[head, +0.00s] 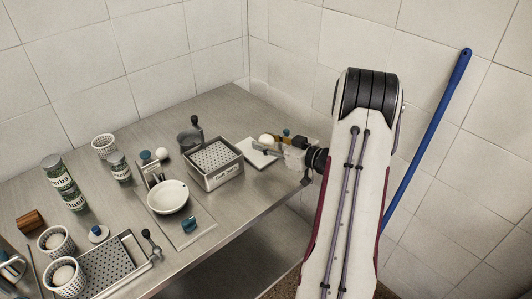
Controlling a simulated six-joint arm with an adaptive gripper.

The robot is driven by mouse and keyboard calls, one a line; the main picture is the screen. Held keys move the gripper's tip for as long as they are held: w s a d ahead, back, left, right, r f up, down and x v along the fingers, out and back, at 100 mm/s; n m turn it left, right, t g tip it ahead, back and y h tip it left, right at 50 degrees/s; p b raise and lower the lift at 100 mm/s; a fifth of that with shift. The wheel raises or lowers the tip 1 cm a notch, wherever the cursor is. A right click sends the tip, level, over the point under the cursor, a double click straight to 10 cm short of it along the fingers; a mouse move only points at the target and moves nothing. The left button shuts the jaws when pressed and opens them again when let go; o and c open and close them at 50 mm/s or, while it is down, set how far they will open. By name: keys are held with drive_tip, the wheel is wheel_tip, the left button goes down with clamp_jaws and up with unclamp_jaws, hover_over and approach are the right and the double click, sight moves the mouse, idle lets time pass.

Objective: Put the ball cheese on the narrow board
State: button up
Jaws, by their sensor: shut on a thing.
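My gripper (265,147) is at the back right of the steel table, reaching in from the right. It is shut on a round white ball, the ball cheese (266,139), which shows between and above the fingers. The ball and fingers are over a pale flat board (252,157); I cannot tell whether the ball touches it. A grey board (205,229) lies near the table's front edge with a teal block on it. Which of these is the narrow board is not clear from this view.
A perforated metal basket (228,178) stands left of the pale board, with a dark pot (190,138) behind it. A white bowl (168,197), jars (61,178), white baskets (103,146) and a perforated tray (133,277) fill the left side. Another white ball (162,153) stands mid-table.

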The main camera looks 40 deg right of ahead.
sight(267, 160)
drive_tip(key=shift+f, duration=0.35)
drive_tip(key=shift+f, duration=1.9)
drive_tip(key=shift+f, duration=0.15)
drive_tip(key=o, duration=1.1)
drive_tip(key=shift+s, duration=0.15)
drive_tip(key=shift+v, duration=5.9)
drive_tip(key=shift+r, duration=0.25)
